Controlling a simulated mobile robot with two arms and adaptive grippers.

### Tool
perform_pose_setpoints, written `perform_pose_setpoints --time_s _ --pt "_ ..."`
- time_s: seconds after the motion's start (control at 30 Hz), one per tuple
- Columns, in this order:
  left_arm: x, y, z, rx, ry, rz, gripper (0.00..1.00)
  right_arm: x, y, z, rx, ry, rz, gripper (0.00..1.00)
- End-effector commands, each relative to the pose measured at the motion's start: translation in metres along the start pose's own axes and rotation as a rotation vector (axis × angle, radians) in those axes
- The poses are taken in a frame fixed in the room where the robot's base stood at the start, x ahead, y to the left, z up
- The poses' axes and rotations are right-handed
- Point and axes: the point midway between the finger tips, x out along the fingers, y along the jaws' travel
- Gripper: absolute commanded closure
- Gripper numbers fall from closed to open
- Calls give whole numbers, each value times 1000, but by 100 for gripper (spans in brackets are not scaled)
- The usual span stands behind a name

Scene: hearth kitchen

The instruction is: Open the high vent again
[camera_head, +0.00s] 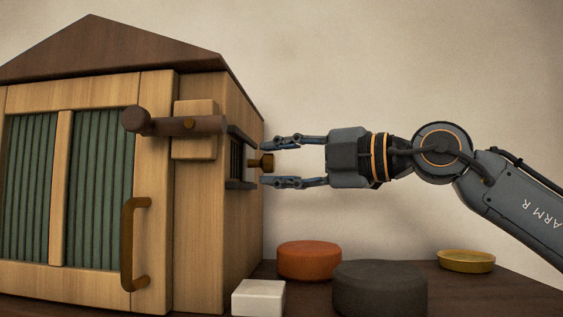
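The vent (236,162) is a small barred opening between two dark rails, high on the right side wall of a wooden house-shaped cabinet. My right gripper (265,163) comes in from the right, level with the knob. Its fingers are apart, one above and one below the knob's outer end, with visible gaps to it. It holds nothing. My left gripper is not in view.
The cabinet front (157,220) has a green slatted door, a brown handle (129,245) and a turning wooden latch bar (170,124). On the dark tabletop stand a white block (259,299), an orange disc (309,262), a dark grey disc (380,290) and a yellow dish (466,262).

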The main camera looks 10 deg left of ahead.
Motion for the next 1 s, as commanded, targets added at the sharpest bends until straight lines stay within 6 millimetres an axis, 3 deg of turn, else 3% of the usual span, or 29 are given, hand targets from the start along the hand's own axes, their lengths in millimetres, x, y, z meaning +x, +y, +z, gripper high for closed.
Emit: perform_pose_setpoints --time_s 0.43,0.8,1.0 --pt "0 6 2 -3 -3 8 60 -8 0 0 1 1 -1 50" --pt "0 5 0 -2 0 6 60 -82 -1 2 2 -1 0 50" --pt "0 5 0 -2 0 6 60 -110 -1 1 2 1 -1 50"
